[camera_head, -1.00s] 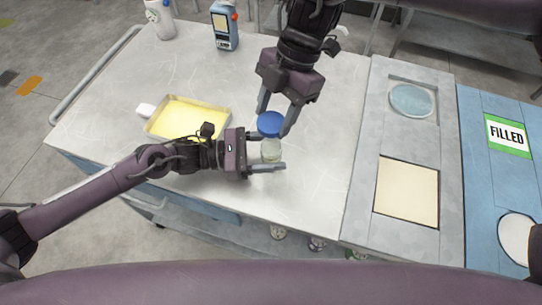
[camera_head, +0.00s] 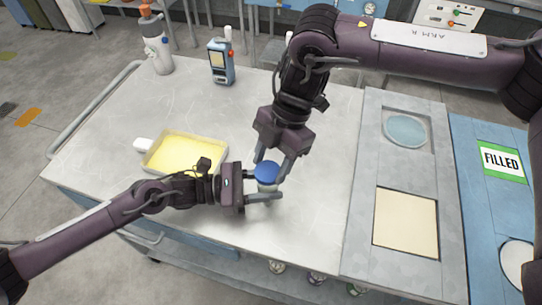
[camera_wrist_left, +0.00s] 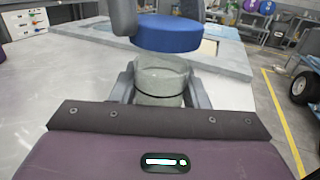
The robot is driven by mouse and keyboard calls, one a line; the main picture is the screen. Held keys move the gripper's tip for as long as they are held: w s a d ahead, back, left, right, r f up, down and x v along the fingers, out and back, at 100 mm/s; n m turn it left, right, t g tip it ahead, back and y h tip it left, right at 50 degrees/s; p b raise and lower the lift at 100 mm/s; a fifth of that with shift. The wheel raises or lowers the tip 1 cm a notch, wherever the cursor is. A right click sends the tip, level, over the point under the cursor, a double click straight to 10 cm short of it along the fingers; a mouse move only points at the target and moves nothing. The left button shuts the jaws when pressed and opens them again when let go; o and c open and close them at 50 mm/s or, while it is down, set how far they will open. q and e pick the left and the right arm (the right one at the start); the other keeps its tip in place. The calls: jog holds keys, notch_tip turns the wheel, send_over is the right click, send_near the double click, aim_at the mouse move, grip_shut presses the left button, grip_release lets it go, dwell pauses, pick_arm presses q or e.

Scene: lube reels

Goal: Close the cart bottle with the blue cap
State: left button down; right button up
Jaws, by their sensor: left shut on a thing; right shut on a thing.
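The blue cap (camera_head: 267,173) is between the fingers of my right gripper (camera_head: 275,172), which reaches down from above and is shut on it. In the left wrist view the blue cap (camera_wrist_left: 167,33) is right over the mouth of the bottle (camera_wrist_left: 160,78). I cannot tell whether the cap touches the rim.
A yellow-filled tray (camera_head: 186,153) lies to the left. A white bottle (camera_head: 157,48) and a blue handheld device (camera_head: 221,62) stand at the back. A grey panel (camera_head: 407,180) with a round recess and a cream square is at the right, beside a blue FILLED surface (camera_head: 500,160).

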aim_at(268, 177)
dwell(0.5)
jog(key=shift+f, duration=0.85)
jog(key=shift+f, duration=0.6)
